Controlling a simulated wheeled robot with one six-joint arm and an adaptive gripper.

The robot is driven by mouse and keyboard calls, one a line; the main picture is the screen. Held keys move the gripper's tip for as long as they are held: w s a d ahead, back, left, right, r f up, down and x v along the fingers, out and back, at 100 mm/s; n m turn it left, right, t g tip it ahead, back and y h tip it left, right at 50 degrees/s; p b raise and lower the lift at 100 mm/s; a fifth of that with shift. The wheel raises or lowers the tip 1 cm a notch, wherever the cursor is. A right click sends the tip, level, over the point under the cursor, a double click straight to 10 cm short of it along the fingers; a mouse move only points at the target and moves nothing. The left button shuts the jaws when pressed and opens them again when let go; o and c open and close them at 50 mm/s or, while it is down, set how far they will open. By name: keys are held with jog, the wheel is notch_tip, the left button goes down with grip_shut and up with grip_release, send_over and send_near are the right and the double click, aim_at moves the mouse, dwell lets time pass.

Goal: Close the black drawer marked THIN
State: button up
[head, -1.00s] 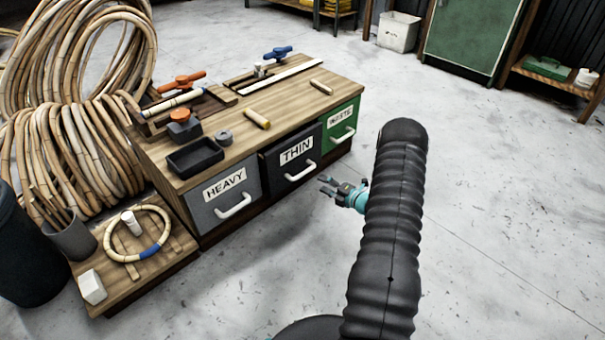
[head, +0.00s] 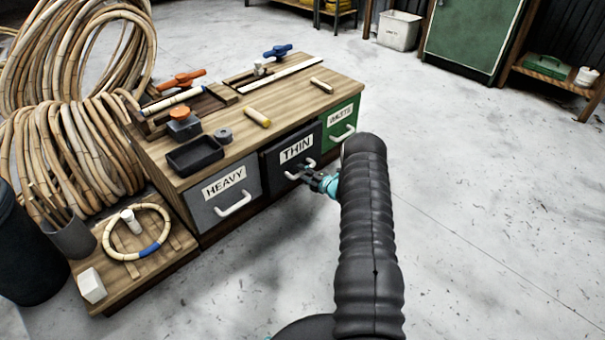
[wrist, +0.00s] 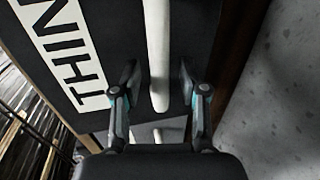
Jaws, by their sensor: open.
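The black drawer marked THIN (head: 275,163) is in the middle of the bench front, between the HEAVY and green drawers. Its front stands slightly proud of the grey HEAVY drawer. Its white bar handle (head: 309,164) is partly hidden by my gripper (head: 306,174), which is at the drawer front. In the wrist view, the THIN drawer front (wrist: 112,25) fills the upper left. The white handle (wrist: 158,50) runs between the two open fingers of my gripper (wrist: 157,82), with visible gaps on both sides.
The grey HEAVY drawer (head: 207,214) is to the left and the green drawer (head: 335,119) to the right. A low wooden platform (head: 170,253) with a rattan ring stands at the left. Open floor (head: 480,200) lies to the right.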

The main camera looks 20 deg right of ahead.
aim_at(295, 167)
jog(key=shift+w+a+f, duration=0.1)
jog(key=shift+w, duration=0.3)
grip_shut()
jog(key=b+x, duration=0.3)
jog(key=x, duration=0.1)
jog(key=shift+r, duration=0.3)
jog(key=shift+w+r, duration=0.15)
grip_release()
jog(key=shift+a, duration=0.15)
